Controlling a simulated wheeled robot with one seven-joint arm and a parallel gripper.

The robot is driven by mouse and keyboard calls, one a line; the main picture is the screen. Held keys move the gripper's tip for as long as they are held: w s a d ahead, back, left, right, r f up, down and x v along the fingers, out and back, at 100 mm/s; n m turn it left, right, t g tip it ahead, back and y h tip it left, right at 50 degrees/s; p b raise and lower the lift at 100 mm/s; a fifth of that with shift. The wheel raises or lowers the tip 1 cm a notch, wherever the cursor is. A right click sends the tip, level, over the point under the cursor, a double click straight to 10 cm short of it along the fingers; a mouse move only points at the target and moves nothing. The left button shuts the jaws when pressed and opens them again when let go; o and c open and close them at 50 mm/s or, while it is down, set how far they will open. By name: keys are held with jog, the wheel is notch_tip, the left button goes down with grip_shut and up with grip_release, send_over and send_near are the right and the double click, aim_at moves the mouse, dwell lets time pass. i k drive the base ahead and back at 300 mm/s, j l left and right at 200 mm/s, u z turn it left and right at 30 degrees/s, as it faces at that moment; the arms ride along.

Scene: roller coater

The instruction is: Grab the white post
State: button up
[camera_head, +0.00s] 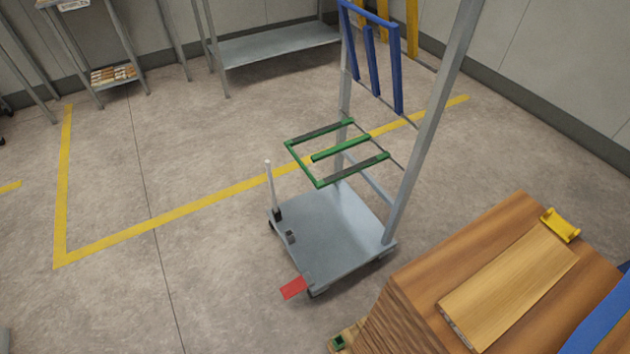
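A thin white post (270,185) stands upright at the left corner of a grey wheeled cart (335,225). Its top end is free and stands clear of the green rack (320,183) to its right. Its foot meets a dark fitting (277,214) at the edge of the cart's platform. My gripper is not in view.
The cart has a tall grey frame (430,125) with blue bars (397,85) and a red pedal (293,287) at the front. A stack of wooden boards (480,225) stands at the lower right. Metal shelving (275,45) lines the back. The floor left of the cart is clear.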

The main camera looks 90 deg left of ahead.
aim_at(268, 164)
jog(key=j+u, duration=0.1)
jog(key=u, duration=0.4)
jog(key=j+u, duration=0.15)
jog(key=u, duration=0.3)
jog(key=j+u, duration=0.1)
jog(key=u, duration=0.9)
jog(key=i+j+u, duration=0.1)
jog(key=u, duration=0.4)
